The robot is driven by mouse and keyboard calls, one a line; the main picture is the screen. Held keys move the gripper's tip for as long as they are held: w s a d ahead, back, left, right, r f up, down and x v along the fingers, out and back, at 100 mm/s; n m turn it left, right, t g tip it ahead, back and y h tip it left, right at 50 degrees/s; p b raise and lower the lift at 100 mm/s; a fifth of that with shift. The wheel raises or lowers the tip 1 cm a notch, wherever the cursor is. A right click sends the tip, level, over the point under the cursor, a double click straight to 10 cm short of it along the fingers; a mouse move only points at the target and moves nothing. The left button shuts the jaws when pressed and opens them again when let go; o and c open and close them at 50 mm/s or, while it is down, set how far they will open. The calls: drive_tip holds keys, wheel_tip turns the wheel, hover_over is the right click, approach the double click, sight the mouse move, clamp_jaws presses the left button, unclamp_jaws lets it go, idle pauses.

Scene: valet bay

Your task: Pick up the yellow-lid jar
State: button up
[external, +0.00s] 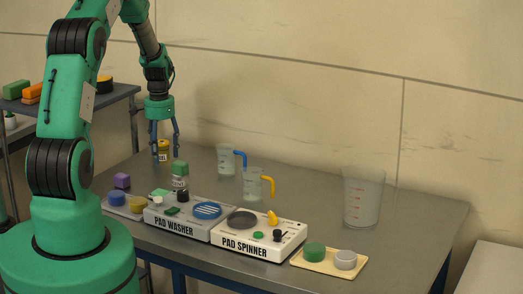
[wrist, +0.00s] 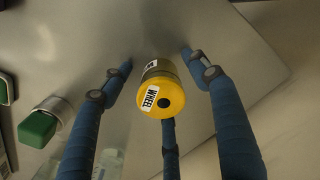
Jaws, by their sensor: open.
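The yellow-lid jar (wrist: 160,97) stands upright on the table, with a white "WHEEL" label and a dark spot on its lid. In the external view the jar (external: 163,151) is at the back left of the table, partly hidden by my fingers. My gripper (external: 164,143) points down over the jar. In the wrist view the blue fingers of my gripper (wrist: 163,90) are spread around the jar, with gaps on both sides. The gripper is open and holds nothing. Whether any finger touches the jar cannot be told.
A green-lid jar (external: 180,172) stands close in front; its green lid (wrist: 38,129) shows at the wrist view's left. The pad washer (external: 175,222) and pad spinner (external: 258,240) line the front. Clear cups (external: 226,163) stand to the right. Table (external: 310,190) is free at centre right.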

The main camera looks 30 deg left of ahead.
drive_tip(key=shift+f, duration=0.1)
drive_tip(key=shift+c, duration=0.3)
drive_tip(key=c, duration=1.1)
